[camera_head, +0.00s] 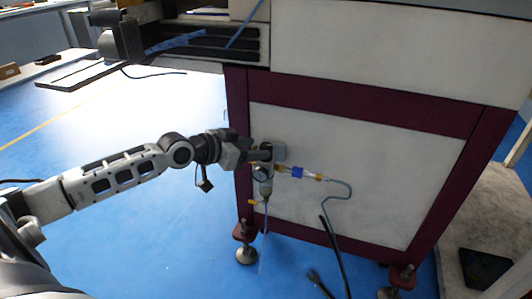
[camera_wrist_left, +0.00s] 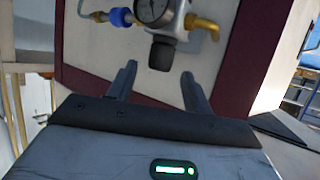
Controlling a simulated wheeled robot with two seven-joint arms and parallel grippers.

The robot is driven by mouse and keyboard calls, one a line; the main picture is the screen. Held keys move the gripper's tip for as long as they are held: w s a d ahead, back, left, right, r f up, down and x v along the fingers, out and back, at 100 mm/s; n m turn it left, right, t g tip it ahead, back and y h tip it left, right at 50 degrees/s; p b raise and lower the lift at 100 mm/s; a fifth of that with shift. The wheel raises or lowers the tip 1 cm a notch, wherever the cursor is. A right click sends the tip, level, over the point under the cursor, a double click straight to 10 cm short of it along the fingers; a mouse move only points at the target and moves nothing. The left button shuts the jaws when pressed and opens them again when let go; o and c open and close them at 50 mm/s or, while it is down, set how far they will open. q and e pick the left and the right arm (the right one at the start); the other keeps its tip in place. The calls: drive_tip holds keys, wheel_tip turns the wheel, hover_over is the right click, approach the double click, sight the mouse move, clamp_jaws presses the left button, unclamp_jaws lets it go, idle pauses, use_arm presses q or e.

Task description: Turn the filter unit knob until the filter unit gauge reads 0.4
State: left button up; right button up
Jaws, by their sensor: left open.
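The filter unit (camera_head: 265,172) is mounted on the side panel of the machine, near its left post. In the left wrist view its round gauge (camera_wrist_left: 152,10) is cut by the top edge, and I cannot read its value. The black ribbed knob (camera_wrist_left: 162,54) shows below the gauge. My left gripper (camera_head: 262,154) is at the unit in the head view and covers part of it. In the left wrist view my left gripper (camera_wrist_left: 158,72) is open, its two fingers either side of the knob with gaps, not visibly touching it. My right gripper is out of view.
A brass fitting with a blue ring (camera_head: 297,172) and a grey hose (camera_head: 342,190) run right from the unit. The machine's maroon frame (camera_head: 238,130) stands beside it. The blue floor (camera_head: 120,235) is open at left. A black cable (camera_head: 333,250) hangs below.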

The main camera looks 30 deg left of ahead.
sight(261, 148)
use_arm(q)
drive_tip(key=b+x, duration=0.1)
drive_tip(key=x, duration=0.2)
drive_tip(key=shift+w+d+f, duration=0.1)
drive_tip(key=shift+w+f, duration=0.15)
drive_tip(key=shift+w, duration=0.1)
drive_tip(key=shift+w+d+f, duration=0.15)
drive_tip(key=shift+w+d, duration=0.05)
drive_tip(key=shift+w, duration=0.25)
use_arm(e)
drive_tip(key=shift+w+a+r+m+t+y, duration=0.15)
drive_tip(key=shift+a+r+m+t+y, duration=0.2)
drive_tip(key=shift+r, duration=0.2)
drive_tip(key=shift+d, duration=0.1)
